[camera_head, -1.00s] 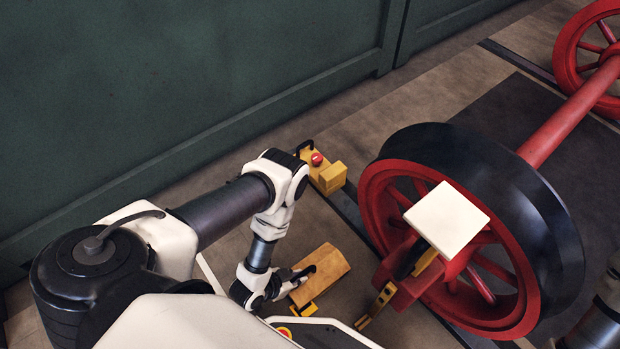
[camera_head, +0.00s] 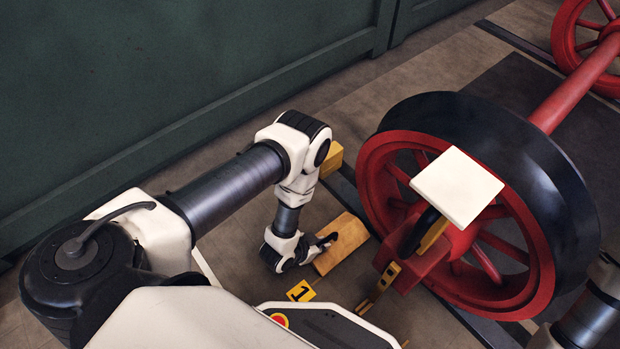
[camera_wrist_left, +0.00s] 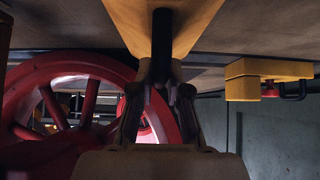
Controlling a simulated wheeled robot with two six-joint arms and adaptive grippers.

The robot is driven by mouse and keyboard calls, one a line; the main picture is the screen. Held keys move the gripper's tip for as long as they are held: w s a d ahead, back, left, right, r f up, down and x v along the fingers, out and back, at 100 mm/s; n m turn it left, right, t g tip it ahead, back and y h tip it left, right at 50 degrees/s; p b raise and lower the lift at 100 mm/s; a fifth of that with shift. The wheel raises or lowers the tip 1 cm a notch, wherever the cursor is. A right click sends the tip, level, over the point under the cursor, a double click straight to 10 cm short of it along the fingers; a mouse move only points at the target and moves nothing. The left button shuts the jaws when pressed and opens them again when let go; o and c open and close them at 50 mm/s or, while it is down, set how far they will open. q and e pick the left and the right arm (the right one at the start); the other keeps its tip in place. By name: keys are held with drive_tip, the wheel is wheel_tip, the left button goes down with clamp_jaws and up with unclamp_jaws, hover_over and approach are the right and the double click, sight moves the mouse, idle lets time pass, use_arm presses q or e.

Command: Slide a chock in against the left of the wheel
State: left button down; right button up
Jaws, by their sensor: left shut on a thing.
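The chock is a tan wooden wedge (camera_head: 342,245) lying low near the floor, left of the wheel. My left gripper (camera_head: 325,243) is at its left end. In the left wrist view the gripper (camera_wrist_left: 160,95) is shut on the chock's dark bar-like handle, with the chock (camera_wrist_left: 195,25) at the top. The wheel (camera_head: 376,185) has red spokes and a black tyre. It also shows in the left wrist view (camera_wrist_left: 70,70). In the head view a narrow gap shows between chock and wheel. My right gripper is not in view.
A yellow block (camera_head: 333,158) stands beyond my left arm, and shows in the left wrist view (camera_wrist_left: 262,85) with a red knob and dark handle. A white square plate (camera_head: 457,187) is in front of the wheel.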

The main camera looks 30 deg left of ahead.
use_arm(q)
drive_tip(key=b, duration=0.5)
hover_over(355, 241)
drive_tip(key=w+a, duration=0.1)
drive_tip(key=a, duration=0.3)
drive_tip(key=shift+w+f, duration=0.1)
drive_tip(key=shift+f, duration=0.05)
drive_tip(key=shift+w+f, duration=0.15)
drive_tip(key=shift+f, duration=0.2)
drive_tip(key=shift+s+d+r+p, duration=0.1)
drive_tip(key=shift+s+d+p, duration=0.15)
drive_tip(key=shift+d, duration=0.35)
drive_tip(key=shift+s+d+r+p, duration=0.1)
drive_tip(key=shift+s+d, duration=0.1)
drive_tip(key=shift+d, duration=0.35)
drive_tip(key=shift+s+d, duration=0.3)
drive_tip(key=shift+d, duration=0.55)
drive_tip(key=shift+f, duration=0.1)
drive_tip(key=c, duration=1.1)
unclamp_jaws()
drive_tip(key=shift+o, duration=0.5)
drive_tip(key=shift+f, duration=0.1)
drive_tip(key=o, duration=0.6)
